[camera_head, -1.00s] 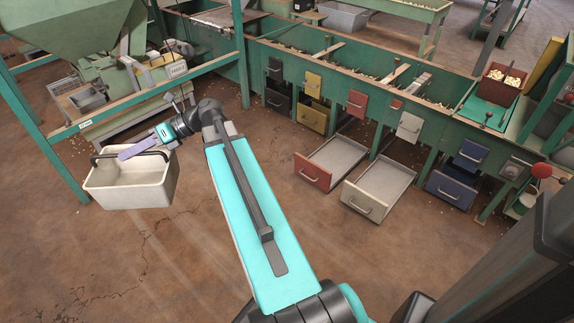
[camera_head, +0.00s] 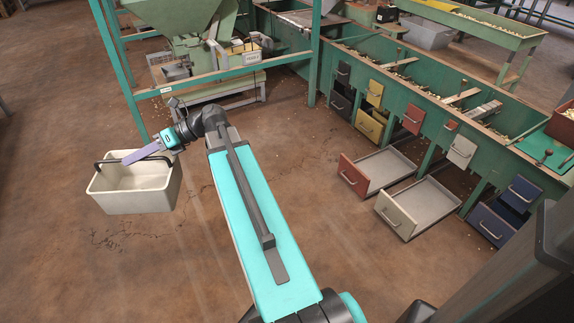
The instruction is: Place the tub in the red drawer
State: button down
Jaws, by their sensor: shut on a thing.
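The tub (camera_head: 134,197) is a cream open-topped box with a dark carrying handle, at the left of the head view. My gripper (camera_head: 135,160) is shut on its handle, and the tub hangs upright from it. The inside of the tub that shows looks empty. The red drawer (camera_head: 354,176) is pulled out low under the green bench, right of the middle. Its grey tray (camera_head: 388,167) is open and looks empty. The tub is well to the left of the drawer, with my arm's teal link between them in the picture.
A cream drawer (camera_head: 395,216) is also pulled out, just right of the red one. Blue drawers (camera_head: 491,224) and a yellow drawer (camera_head: 370,125) sit along the green bench (camera_head: 432,107). A green frame post (camera_head: 133,100) stands behind the tub. The brown floor before the drawers is clear.

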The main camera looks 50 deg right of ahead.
aim_at(377, 165)
jog(key=z, duration=0.2)
jog(key=i, duration=1.15)
jog(key=z, duration=0.45)
jog(key=i, duration=0.65)
jog(key=z, duration=0.55)
jog(key=i, duration=0.65)
jog(key=z, duration=0.9)
jog(key=i, duration=1.05)
jog(key=z, duration=0.5)
